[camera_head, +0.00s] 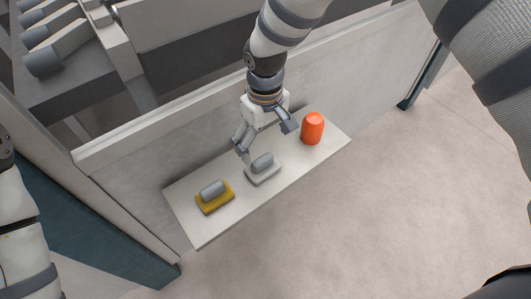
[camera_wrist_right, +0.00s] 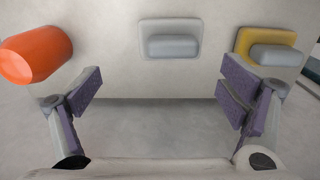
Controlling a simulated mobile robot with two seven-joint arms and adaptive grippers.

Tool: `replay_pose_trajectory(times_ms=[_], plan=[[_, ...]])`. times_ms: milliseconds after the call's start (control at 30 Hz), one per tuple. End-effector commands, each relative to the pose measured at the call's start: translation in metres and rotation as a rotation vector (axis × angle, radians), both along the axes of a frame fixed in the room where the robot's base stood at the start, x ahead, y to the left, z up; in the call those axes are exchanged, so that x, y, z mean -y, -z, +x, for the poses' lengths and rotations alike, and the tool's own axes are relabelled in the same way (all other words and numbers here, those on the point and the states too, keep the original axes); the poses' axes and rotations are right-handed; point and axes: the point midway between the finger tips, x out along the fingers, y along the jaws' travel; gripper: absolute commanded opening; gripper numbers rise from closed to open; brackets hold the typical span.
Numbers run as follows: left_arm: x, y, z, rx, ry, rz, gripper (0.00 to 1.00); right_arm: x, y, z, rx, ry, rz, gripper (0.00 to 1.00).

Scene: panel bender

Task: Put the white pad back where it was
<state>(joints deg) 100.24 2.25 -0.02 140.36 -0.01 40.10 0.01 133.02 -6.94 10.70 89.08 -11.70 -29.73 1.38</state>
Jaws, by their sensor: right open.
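The white pad (camera_head: 263,174) has a grey rounded handle on top and lies flat on the pale shelf (camera_head: 205,232), in the middle of a row of three things. It also shows at the top centre of the right wrist view (camera_wrist_right: 170,40). My right gripper (camera_head: 266,135) is open and empty, with its fingers spread just behind the pad toward the wall. In the right wrist view its fingers (camera_wrist_right: 160,92) stand wide apart, with the pad beyond the gap and nothing between them. My left gripper is out of view; only part of that arm shows at the left edge.
A yellow pad (camera_head: 215,203) with a grey handle lies left of the white pad. An orange cylinder (camera_head: 312,129) stands to its right, near my right gripper. A grey wall (camera_head: 180,140) backs the shelf. The floor in front (camera_head: 350,230) is clear.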

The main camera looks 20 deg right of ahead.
Motion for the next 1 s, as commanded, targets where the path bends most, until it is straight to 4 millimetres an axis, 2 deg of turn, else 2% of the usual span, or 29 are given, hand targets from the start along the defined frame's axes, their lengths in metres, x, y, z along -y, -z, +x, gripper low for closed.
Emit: replay_pose_trajectory(times_ms=[33,100,267,433,467,500,567,600,633,667,700,733,800,900,1000], plan=[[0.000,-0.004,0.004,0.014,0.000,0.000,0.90,0.000,-0.018,0.002,0.009,0.000,0.000,0.90],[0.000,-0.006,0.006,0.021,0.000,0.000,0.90,0.000,-0.033,0.001,0.009,0.000,0.000,0.90],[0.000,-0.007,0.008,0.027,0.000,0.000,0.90,0.000,-0.053,0.000,0.002,0.000,0.000,0.90],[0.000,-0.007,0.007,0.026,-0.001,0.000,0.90,0.001,-0.054,-0.002,-0.004,0.001,0.001,0.90],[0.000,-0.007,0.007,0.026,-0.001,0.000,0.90,0.002,-0.047,-0.007,-0.011,0.005,0.004,0.90],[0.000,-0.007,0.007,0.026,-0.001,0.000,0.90,0.004,-0.031,-0.018,-0.027,0.017,0.013,0.90],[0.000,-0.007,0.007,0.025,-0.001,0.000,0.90,0.011,0.008,-0.050,-0.064,0.048,0.033,0.90],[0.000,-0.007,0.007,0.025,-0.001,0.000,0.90,0.018,0.039,-0.083,-0.094,0.083,0.049,0.90],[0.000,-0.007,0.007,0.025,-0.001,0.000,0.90,0.024,0.061,-0.111,-0.117,0.114,0.059,0.90],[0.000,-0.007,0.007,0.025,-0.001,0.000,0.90,0.031,0.081,-0.142,-0.138,0.147,0.064,0.90],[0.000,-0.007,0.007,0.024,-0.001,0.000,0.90,0.041,0.101,-0.183,-0.162,0.193,0.066,0.90],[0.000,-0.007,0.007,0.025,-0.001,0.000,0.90,0.048,0.111,-0.214,-0.177,0.226,0.061,0.90],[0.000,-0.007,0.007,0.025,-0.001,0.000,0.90,0.066,0.123,-0.279,-0.207,0.294,0.038,0.90],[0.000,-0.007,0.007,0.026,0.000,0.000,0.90,0.085,0.119,-0.346,-0.230,0.358,-0.009,0.90],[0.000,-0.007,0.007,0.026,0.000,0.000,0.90,0.096,0.111,-0.375,-0.234,0.384,-0.037,0.90]])
